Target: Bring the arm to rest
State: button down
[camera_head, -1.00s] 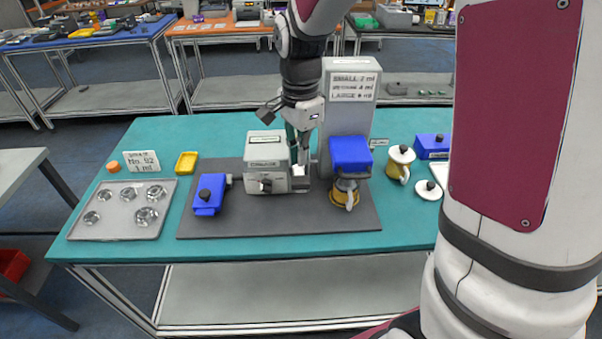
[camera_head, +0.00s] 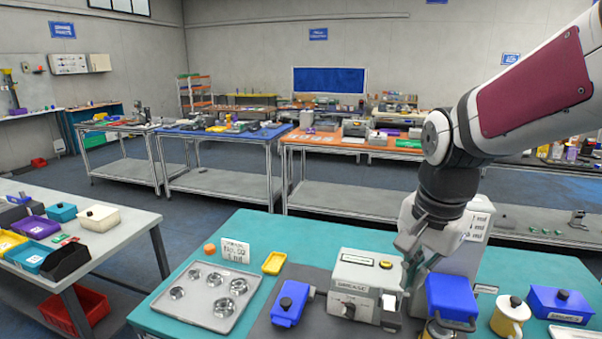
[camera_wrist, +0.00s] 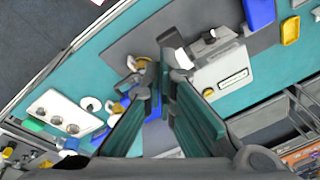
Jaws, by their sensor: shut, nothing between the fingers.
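My arm reaches in from the upper right in the head view, with the wrist bent down over the teal table (camera_head: 300,240). My gripper (camera_head: 413,280) is shut and empty, pointing down just right of a grey-white boxy machine (camera_head: 365,285). I cannot tell whether it touches the machine. In the wrist view the two green-padded fingers (camera_wrist: 164,68) reach toward the machine (camera_wrist: 220,72), which sits beside them on a dark mat (camera_wrist: 135,40).
A tall light-grey unit (camera_head: 460,262) stands behind the gripper. A blue-topped dispenser (camera_head: 450,297) is close at right. A blue box (camera_head: 290,303) and a tray of several round metal pieces (camera_head: 192,312) lie left. Grey floor (camera_head: 220,208) separates this table from others.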

jog(key=s+r+n+t+b, duration=0.1)
jog(key=s+r+n+t, duration=0.2)
jog(key=s+n, duration=0.7)
jog(key=s+r, duration=0.1)
jog(key=s, duration=0.1)
jog(key=shift+s+r+t, duration=0.2)
jog(key=shift+s+t, duration=0.1)
jog(key=c, duration=2.3)
grip_release()
